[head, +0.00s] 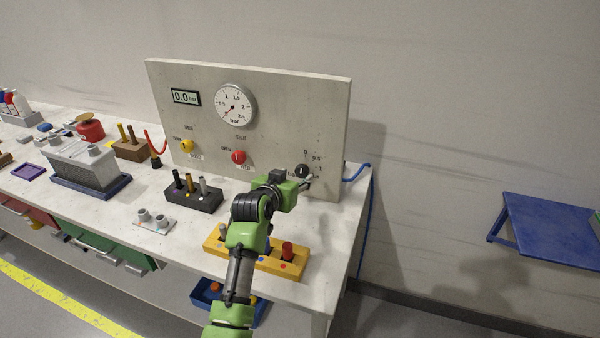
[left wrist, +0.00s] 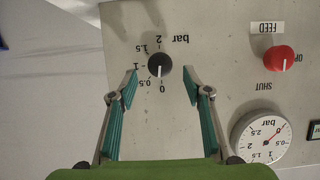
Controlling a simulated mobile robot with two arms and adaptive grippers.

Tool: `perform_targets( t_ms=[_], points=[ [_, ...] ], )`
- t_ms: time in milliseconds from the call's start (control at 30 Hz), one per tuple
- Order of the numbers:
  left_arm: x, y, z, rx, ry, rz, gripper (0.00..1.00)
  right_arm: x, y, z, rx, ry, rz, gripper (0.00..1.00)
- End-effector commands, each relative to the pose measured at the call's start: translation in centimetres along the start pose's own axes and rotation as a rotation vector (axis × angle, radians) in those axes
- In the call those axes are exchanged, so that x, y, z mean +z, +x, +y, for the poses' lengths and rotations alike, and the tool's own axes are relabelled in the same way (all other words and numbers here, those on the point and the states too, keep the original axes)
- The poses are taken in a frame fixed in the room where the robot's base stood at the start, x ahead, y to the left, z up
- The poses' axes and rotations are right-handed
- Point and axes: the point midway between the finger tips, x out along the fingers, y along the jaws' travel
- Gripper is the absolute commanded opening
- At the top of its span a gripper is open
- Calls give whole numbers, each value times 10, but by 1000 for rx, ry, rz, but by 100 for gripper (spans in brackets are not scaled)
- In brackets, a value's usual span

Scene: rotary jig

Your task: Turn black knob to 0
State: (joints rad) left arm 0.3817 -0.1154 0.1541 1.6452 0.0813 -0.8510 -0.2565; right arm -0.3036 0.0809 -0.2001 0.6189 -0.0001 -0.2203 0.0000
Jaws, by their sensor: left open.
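The black knob (left wrist: 159,66) sits on the panel's bar scale in the left wrist view, which shows the panel upside down. Its white line points down, at or very near the 0 mark. The knob also shows at the panel's lower right in the head view (head: 302,171), partly behind my gripper. My left gripper (left wrist: 160,85) is open, with one teal finger on each side of the knob and a visible gap on both sides. In the head view the left gripper (head: 307,183) is at the panel face. My right gripper is not in view.
The grey panel (head: 290,110) carries a round gauge (head: 235,106), a display reading 0.0 bar (head: 186,97), a red knob (head: 239,157) and a yellow knob (head: 186,146). A yellow block (head: 213,246) lies below my arm. A blue hose (head: 366,185) runs behind the panel's right edge.

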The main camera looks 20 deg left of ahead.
Motion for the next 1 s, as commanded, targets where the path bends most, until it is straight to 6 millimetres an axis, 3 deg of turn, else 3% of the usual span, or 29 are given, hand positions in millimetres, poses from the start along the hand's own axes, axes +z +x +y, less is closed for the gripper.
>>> perform_targets(
  t_ms=[400, 867, 1000],
  points=[
    [0, 47, 0, 0, 0, -1, 45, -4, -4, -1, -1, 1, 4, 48],
    [0, 54, 0, -1, 0, 1, 45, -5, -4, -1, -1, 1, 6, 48],
    [0, 54, 0, -1, 0, 1, 9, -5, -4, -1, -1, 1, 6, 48]
  ],
)
